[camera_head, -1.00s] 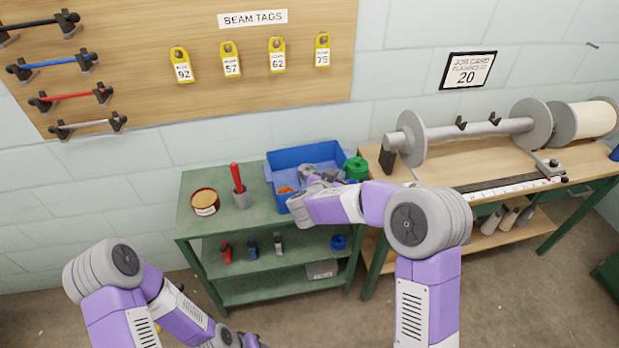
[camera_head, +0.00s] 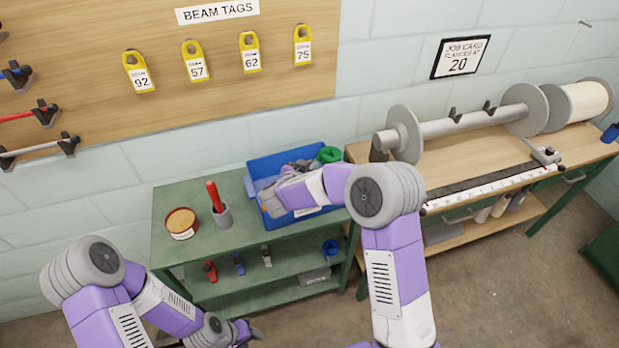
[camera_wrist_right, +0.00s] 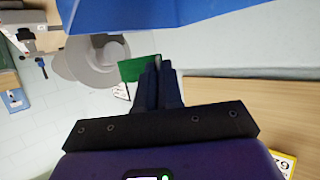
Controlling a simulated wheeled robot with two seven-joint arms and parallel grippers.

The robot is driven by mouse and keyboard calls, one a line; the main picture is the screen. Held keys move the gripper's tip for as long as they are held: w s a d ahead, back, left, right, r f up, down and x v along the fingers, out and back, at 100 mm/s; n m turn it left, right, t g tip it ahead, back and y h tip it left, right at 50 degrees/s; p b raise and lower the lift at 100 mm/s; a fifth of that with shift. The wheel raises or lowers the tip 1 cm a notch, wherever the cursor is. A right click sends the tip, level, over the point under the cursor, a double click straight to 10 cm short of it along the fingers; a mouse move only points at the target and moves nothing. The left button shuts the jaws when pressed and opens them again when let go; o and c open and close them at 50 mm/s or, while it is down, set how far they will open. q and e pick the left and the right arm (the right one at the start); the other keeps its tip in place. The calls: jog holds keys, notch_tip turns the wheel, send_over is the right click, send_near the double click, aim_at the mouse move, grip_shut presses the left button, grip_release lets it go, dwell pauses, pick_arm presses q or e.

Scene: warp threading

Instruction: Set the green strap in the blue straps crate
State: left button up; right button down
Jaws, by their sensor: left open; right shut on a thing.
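The green strap (camera_head: 329,154) is a small green coil at the back right corner of the blue straps crate (camera_head: 256,168), which stands on the green shelf unit. In the head view it overlaps the crate's rim; I cannot tell its height above it. My right gripper (camera_head: 315,163) is over the crate, shut on the green strap. In the right wrist view, a green patch of the strap (camera_wrist_right: 135,69) shows at the fingertips, with blue crate wall (camera_wrist_right: 150,14) at the top. My left gripper (camera_head: 248,333) is low at the bottom, open and empty, away from the crate.
On the shelf top, a round tin (camera_head: 181,223) and a grey cup with a red-handled tool (camera_head: 219,207) stand left of the crate. A blue coil (camera_head: 330,248) and small clamps lie on the shelf below. The wooden bench (camera_head: 470,160) with the beam is at right.

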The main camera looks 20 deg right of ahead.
jog(key=shift+f+b, duration=0.45)
jog(key=shift+f, duration=1.25)
jog(key=shift+f, duration=0.1)
jog(key=shift+f, duration=0.45)
jog(key=c, duration=1.3)
grip_release()
jog(key=r+p+v, duration=0.1)
jog(key=p+v, duration=0.1)
jog(key=v, duration=1)
